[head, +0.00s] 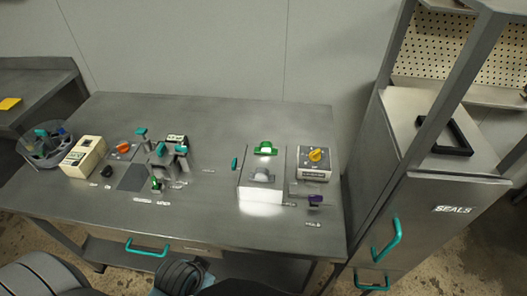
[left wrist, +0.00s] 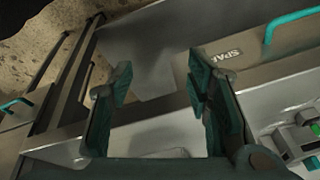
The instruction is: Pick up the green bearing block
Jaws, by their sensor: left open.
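A green bearing block (head: 265,148) sits at the back of a white, brightly lit stand on the steel bench in the head view. A pale grey block (head: 262,175) of similar shape sits in front of it on the same stand. My left gripper (left wrist: 157,88) is open and empty in the left wrist view, over the bench's front edge and a drawer front. In that view a small green part (left wrist: 315,129) shows at the right edge; I cannot tell what it is. My right gripper is not in view.
A grey fixture with teal knobs (head: 165,155) stands left of the stand. A box with a yellow knob (head: 315,156) stands close on its right, with a purple part (head: 315,200) in front. A SEALS cabinet (head: 430,220) is at right. The bench's back right is clear.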

